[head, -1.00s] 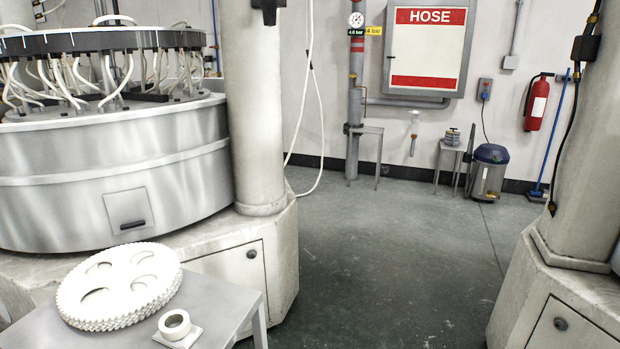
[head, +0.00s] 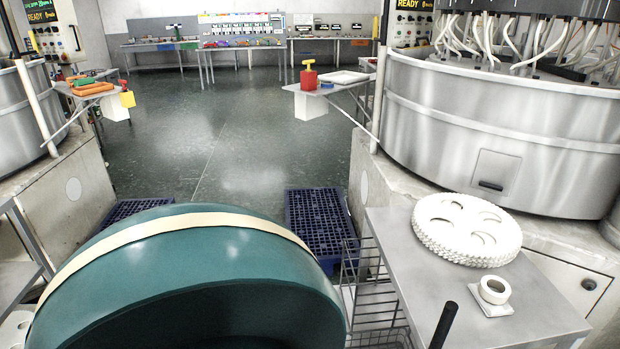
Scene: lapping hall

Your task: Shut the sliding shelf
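I cannot make out a sliding shelf for certain in the head view. A wire rack (head: 375,296) with thin metal bars stands at the lower middle, partly hidden by a large teal rounded shell and cut off by the bottom edge. I cannot tell whether any part of it slides or is pulled out. Neither of my grippers is in view.
The teal shell (head: 190,285) with a cream band fills the lower left. A grey side table (head: 420,275) holds white toothed discs (head: 466,230) and a white ring (head: 494,289). Blue pallets (head: 318,226) lie on the floor. Open floor (head: 250,135) stretches beyond.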

